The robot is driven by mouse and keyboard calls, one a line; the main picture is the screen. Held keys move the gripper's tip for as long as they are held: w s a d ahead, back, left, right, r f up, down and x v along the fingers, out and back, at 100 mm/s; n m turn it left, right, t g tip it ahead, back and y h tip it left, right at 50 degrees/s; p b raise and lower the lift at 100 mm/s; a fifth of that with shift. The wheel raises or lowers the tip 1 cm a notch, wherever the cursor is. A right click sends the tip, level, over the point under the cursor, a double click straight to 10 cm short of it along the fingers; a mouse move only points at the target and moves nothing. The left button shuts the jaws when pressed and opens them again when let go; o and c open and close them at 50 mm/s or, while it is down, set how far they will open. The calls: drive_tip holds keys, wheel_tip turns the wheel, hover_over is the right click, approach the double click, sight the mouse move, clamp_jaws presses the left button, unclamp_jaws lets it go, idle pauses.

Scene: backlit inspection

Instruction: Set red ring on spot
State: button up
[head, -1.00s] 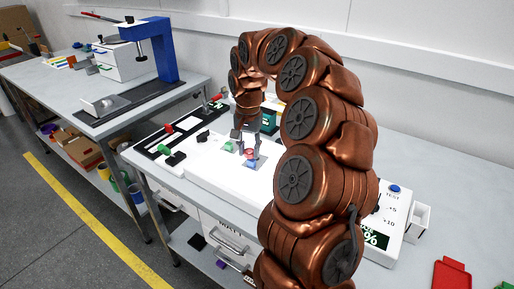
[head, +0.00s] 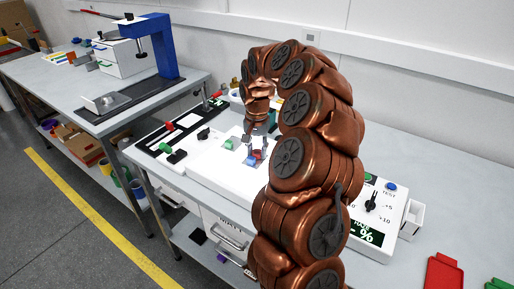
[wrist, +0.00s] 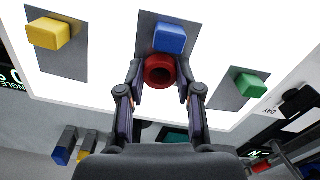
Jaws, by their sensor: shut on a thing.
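My gripper (wrist: 160,82) is shut on the red ring (wrist: 160,71), one finger on each side of it. The ring's dark hole faces the wrist camera. In the head view the ring (head: 257,155) shows low between the fingers, over the bright white panel. A blue block (wrist: 170,38) sits on a grey patch (wrist: 203,28) just beyond the ring. Ring and block look close, and I cannot tell whether they touch. The ring overlaps the patch's near edge in the wrist view; its height above the panel is unclear.
A yellow block (wrist: 48,33) and a green block (wrist: 250,85) sit on grey patches either side on the lit panel (wrist: 105,75). A control box (head: 375,225) with a dial stands at the right. A blue press (head: 152,48) stands on the other bench.

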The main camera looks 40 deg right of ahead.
sight(257, 152)
drive_tip(key=shift+f, duration=0.2)
drive_tip(key=o, duration=0.8)
drive_tip(key=shift+r, duration=0.1)
drive_tip(key=shift+o, duration=0.2)
wheel_tip(257, 152, up, 11)
drive_tip(key=b, duration=0.2)
drive_tip(key=s+a+r+n, duration=0.1)
drive_tip(key=s+a+n, duration=0.1)
drive_tip(key=a, duration=0.4)
drive_tip(key=s+a+r+n, duration=0.2)
drive_tip(key=a, duration=0.4)
drive_tip(key=s+a+f+n, duration=0.2)
drive_tip(key=s+a+n, duration=0.1)
drive_tip(key=s+a, duration=0.4)
drive_tip(key=s+a+f+n, duration=0.2)
drive_tip(key=s+a, duration=0.2)
drive_tip(key=s, duration=0.5)
drive_tip(key=s+a+f+g, duration=0.1)
drive_tip(key=s+f, duration=0.2)
drive_tip(key=s, duration=0.3)
drive_tip(key=s+a+f+n, duration=0.1)
drive_tip(key=s+f, duration=0.2)
drive_tip(key=s, duration=0.4)
drive_tip(key=shift+f+n+g, duration=0.3)
drive_tip(key=shift+g, duration=0.1)
